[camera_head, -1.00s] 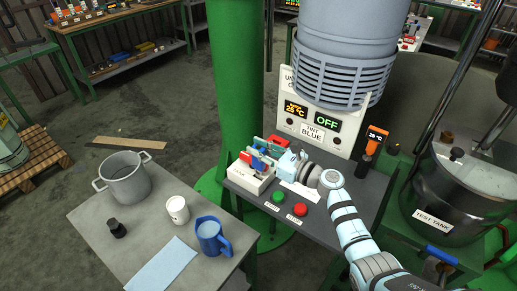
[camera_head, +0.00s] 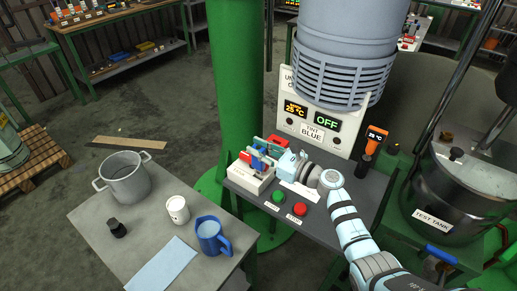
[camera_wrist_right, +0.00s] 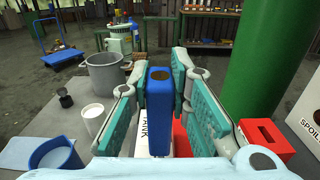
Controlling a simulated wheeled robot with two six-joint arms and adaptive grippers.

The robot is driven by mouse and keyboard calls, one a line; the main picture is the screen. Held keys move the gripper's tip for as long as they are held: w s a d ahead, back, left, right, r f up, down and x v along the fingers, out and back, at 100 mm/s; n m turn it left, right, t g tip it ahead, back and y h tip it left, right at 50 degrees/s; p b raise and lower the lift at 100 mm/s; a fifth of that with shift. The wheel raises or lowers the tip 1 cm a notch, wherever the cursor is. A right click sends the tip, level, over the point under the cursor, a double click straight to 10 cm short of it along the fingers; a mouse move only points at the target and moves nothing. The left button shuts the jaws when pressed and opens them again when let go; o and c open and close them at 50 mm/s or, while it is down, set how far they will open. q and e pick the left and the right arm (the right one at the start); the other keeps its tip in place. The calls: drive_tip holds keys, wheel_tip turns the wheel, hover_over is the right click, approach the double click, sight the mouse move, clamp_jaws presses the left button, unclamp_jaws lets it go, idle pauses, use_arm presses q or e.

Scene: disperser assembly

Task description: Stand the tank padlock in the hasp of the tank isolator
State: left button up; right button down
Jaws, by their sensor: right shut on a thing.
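The blue tank padlock (camera_wrist_right: 160,85) stands upright between the teal finger pads of my right gripper (camera_wrist_right: 165,88) in the right wrist view. The gripper is shut on it. In the head view my right gripper (camera_head: 268,151) is over the white tank isolator box (camera_head: 246,179) on the dark bench, and a bit of the blue padlock (camera_head: 256,163) shows there. In the wrist view the isolator's white face (camera_wrist_right: 154,134) with the word TANK lies behind and below the padlock. The fingers hide the hasp, so I cannot tell whether the padlock is in it. My left gripper is not in view.
A green button (camera_head: 278,197) and a red button (camera_head: 300,208) sit on the bench front. A green column (camera_head: 233,90) stands close behind. A grey table (camera_head: 105,245) at the left holds a pot (camera_head: 126,180), a white cup (camera_head: 177,210) and a blue jug (camera_head: 210,236).

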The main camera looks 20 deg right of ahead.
drive_tip(key=shift+f+b, duration=2.05)
drive_tip(key=shift+f, duration=0.2)
drive_tip(key=c, duration=1.4)
unclamp_jaws()
drive_tip(key=v, duration=1.2)
